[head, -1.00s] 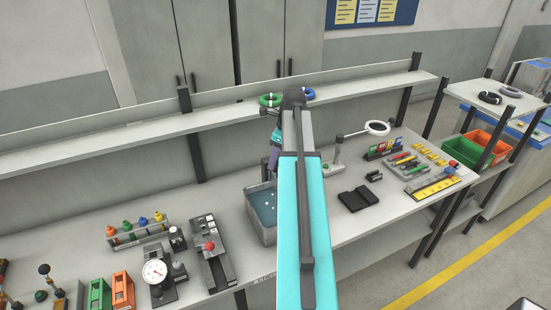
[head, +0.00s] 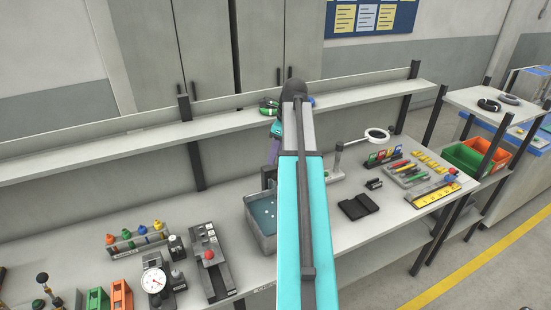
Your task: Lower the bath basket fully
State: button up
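The bath (head: 249,222) is a grey open-topped tank with blue-green liquid and a few pale specks, standing on the bench left of my upper arm. Its right side is partly covered by my arm. I cannot make out a basket or its hoist line; they may be behind my arm. My turquoise and grey arm fills the middle of the view, and its purple wrist part shows just behind the bath. My gripper's fingers are hidden. A green ring (head: 268,106) and a blue ring (head: 311,101) show on either side of my elbow, at the shelf.
A black tray (head: 358,206), a ring lamp (head: 377,135) and small coloured tools stand right of my arm. A slider fixture (head: 211,262), a dial gauge (head: 155,281) and a bottle rack (head: 140,239) stand left of the bath. The shelf (head: 130,136) runs behind.

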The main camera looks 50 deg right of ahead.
jog(key=shift+w+v, duration=0.25)
jog(key=shift+v, duration=0.8)
jog(key=shift+a, duration=0.1)
